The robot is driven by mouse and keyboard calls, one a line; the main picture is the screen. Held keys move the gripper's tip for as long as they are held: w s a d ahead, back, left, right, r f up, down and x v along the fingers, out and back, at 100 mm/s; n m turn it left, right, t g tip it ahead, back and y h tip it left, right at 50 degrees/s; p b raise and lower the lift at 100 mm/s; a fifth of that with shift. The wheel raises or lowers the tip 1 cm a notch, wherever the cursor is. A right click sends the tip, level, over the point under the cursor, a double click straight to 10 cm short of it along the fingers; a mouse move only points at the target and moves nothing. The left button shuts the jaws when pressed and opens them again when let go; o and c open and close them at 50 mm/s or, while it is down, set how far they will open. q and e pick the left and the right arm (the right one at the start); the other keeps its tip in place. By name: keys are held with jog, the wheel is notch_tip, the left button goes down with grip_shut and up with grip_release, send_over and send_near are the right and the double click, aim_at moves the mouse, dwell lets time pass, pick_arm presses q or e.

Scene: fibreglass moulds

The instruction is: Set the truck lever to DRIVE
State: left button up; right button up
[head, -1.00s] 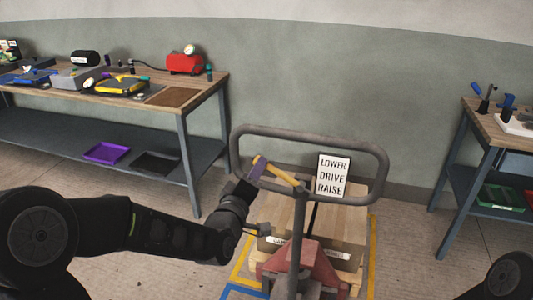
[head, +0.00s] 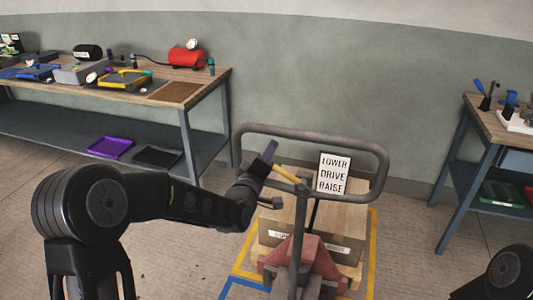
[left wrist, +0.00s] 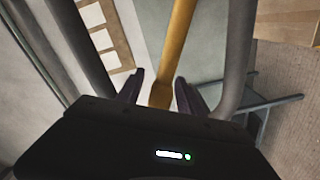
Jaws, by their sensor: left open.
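The pallet truck's grey loop handle (head: 375,160) stands upright in front of me. Its yellow lever (head: 286,174) slants from the handle's stem up to the left, inside the loop. A white sign (head: 332,174) beside it reads LOWER, DRIVE, RAISE from top to bottom. My left gripper (head: 268,158), with purple fingers, is at the lever's outer left end. In the left wrist view the open fingers (left wrist: 160,92) stand on either side of the yellow lever (left wrist: 170,55), with gaps visible. My right gripper is out of view.
The truck's red base (head: 300,262) stands before a loaded pallet (head: 350,268) inside a yellow floor outline. A workbench (head: 205,85) with tools is at the left, another (head: 490,125) at the right. Floor between the truck and benches is clear.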

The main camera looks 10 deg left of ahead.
pick_arm(q)
jog(key=shift+c, duration=0.4)
grip_shut()
dwell(0.9)
